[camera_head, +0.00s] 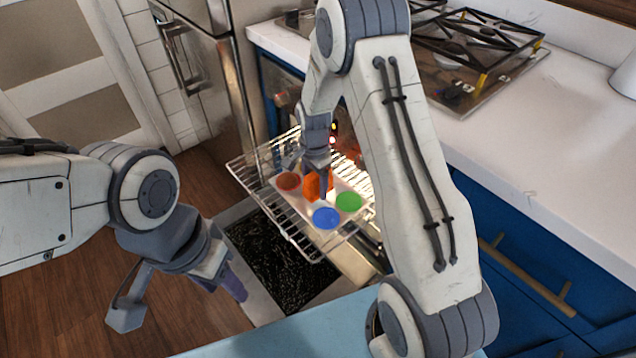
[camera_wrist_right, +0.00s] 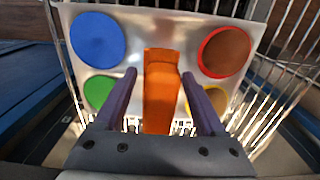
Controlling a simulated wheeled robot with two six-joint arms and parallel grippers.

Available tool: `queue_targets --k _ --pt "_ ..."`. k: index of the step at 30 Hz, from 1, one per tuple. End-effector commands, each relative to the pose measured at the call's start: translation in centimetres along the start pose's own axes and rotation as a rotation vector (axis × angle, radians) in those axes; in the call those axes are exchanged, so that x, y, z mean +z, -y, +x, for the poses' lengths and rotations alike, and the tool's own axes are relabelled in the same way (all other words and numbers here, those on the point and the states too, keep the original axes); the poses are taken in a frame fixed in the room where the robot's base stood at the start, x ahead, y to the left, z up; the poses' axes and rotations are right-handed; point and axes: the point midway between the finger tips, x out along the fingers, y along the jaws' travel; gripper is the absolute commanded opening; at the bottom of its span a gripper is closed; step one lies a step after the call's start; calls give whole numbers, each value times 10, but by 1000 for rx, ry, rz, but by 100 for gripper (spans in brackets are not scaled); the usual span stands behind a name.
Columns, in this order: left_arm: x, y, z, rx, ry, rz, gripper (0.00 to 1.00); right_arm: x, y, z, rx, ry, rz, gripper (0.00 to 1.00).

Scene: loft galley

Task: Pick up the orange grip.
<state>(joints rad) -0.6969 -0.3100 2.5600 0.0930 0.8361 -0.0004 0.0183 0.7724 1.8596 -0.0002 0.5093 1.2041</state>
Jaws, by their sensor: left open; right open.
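The orange grip (camera_head: 313,187) stands up from the middle of a light metal tray (camera_wrist_right: 180,28), which carries coloured discs. The tray lies on a pulled-out wire oven rack (camera_head: 248,178). In the right wrist view the orange grip (camera_wrist_right: 160,92) lies between the two purple fingers of my right gripper (camera_wrist_right: 159,75), with a gap on both sides. My right gripper is open around the grip and its fingers point down at the tray. Part of the grip is hidden by a finger in the head view. My left gripper (camera_head: 180,302) is open and empty, low at the left.
The discs on the tray are red (camera_head: 289,181), green (camera_head: 349,201), blue (camera_head: 326,218) and yellow (camera_wrist_right: 217,98). The open oven door (camera_head: 258,312) lies below the rack. A white counter (camera_head: 555,130) with a gas hob (camera_head: 470,55) stands at the right. A steel fridge (camera_head: 205,85) stands behind.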

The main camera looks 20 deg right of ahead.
Motion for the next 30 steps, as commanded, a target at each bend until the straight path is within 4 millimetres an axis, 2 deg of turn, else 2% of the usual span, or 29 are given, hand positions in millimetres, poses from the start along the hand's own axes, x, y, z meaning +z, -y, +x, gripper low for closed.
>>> queue_targets --k 1,2,3,7,16,20,26,30 --pt "0 0 0 0 0 0 50 0 0 0 0 0 0 72" --pt "0 0 0 0 0 0 50 0 0 0 0 0 0 65" --pt "0 0 0 0 0 0 50 0 0 0 0 0 0 50" --pt "0 0 0 0 0 0 50 0 0 0 0 0 0 0" --pt "0 0 0 0 0 0 50 0 0 -1 0 0 0 0" --pt "0 0 -2 0 0 0 50 0 0 -8 -2 -1 0 0" --pt "0 0 -7 0 0 0 50 0 1 -34 -4 -1 0 0" --pt "-1 -1 -12 0 0 0 50 0 1 -63 -5 -2 0 0"
